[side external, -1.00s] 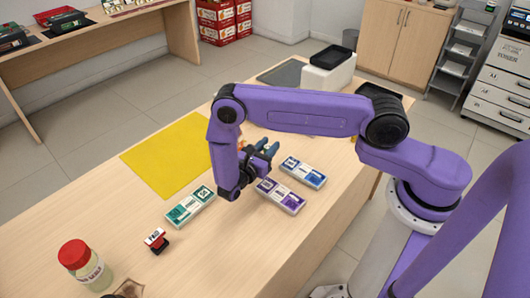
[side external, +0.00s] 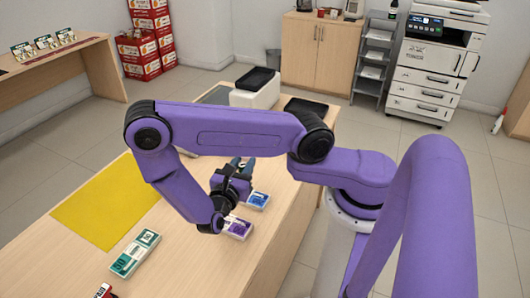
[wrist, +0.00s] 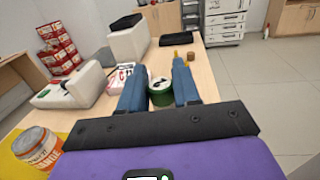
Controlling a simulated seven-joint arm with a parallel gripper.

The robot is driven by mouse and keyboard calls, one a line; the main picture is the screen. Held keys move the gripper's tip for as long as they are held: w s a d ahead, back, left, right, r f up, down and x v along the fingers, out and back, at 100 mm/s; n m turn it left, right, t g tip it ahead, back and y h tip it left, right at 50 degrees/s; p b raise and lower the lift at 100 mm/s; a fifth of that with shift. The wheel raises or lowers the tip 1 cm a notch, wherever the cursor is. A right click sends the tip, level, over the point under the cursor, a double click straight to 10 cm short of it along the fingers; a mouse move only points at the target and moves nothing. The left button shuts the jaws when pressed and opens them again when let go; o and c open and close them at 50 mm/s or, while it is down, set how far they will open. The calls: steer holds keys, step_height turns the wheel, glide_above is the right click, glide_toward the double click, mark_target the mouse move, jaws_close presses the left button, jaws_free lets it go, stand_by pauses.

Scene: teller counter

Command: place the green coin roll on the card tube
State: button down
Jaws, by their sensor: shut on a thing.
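My gripper (side external: 243,163) is above the counter in the side view, its two blue fingers pointing toward the far end. In the wrist view the fingers are shut on the green coin roll (wrist: 160,92), which shows a pale round end with a dark mark. In the side view the roll is hidden by my gripper. A small brown cylinder (wrist: 190,56) stands farther along the counter, beyond the right finger; it looks like the card tube, but it is too small to be sure. It is apart from the roll.
Teal (side external: 135,253), purple (side external: 237,227) and blue (side external: 257,200) packs lie on the counter (side external: 190,265). A yellow mat (side external: 100,205) lies left.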

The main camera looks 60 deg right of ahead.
steer(key=s+d+r+m+g, duration=0.1)
steer(key=s+d+m+g, duration=0.2)
steer(key=d, duration=0.7)
steer(key=s+d+r+m+g+y, duration=0.1)
steer(key=s+d+g, duration=0.3)
steer(key=d, duration=0.5)
steer(key=s+d+r+m+g, duration=0.15)
steer(key=s+d, duration=0.35)
steer(key=d, duration=0.5)
steer(key=shift+m+g, duration=0.25)
steer(key=shift+g, duration=0.3)
steer(key=w+d+f, duration=0.2)
steer(key=d+f, duration=0.1)
steer(key=d, duration=0.1)
steer(key=w+d+f, duration=0.5)
steer(key=d+f, duration=0.2)
steer(key=shift+w+d, duration=0.3)
steer(key=shift+w+d+f, duration=0.1)
steer(key=shift+d+f, duration=0.05)
steer(key=shift+f, duration=1.5)
steer(key=shift+f, duration=0.15)
steer(key=c, duration=0.8)
jaws_free()
